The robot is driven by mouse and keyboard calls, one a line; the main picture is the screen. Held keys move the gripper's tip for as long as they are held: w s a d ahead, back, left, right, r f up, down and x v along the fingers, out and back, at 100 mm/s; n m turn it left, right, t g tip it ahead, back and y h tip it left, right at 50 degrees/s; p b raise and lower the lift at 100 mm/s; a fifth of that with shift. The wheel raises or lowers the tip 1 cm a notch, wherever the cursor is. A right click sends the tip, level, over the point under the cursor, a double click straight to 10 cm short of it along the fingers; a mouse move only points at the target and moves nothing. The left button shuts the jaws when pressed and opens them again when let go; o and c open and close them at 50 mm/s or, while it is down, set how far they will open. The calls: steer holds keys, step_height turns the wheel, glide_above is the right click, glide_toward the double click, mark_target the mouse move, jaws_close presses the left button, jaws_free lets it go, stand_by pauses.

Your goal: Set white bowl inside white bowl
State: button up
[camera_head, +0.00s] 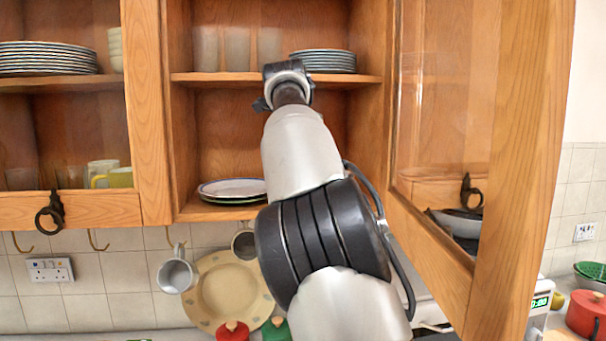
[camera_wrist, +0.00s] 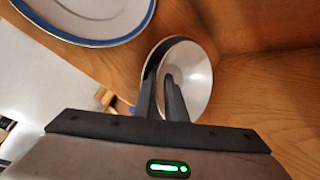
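A small white bowl (camera_wrist: 198,82) shows in the wrist view, its round inside facing the camera, against the wooden cupboard. My gripper (camera_wrist: 163,78) is at its left side, with its two dark fingers close together on either side of the bowl's wall. It appears shut on that wall. Whether the bowl touches the shelf is unclear. In the head view my arm reaches into the open cupboard and hides the gripper and this bowl.
A blue-rimmed plate (camera_wrist: 85,37) lies close to the upper left of the bowl; a plate stack (camera_head: 232,188) is on the lower shelf. Glasses and plates fill the upper shelf (camera_head: 222,77). The open right door (camera_head: 520,180) stands close beside my arm.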

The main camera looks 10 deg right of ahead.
steer(key=v, duration=0.8)
steer(key=shift+r+p, duration=0.4)
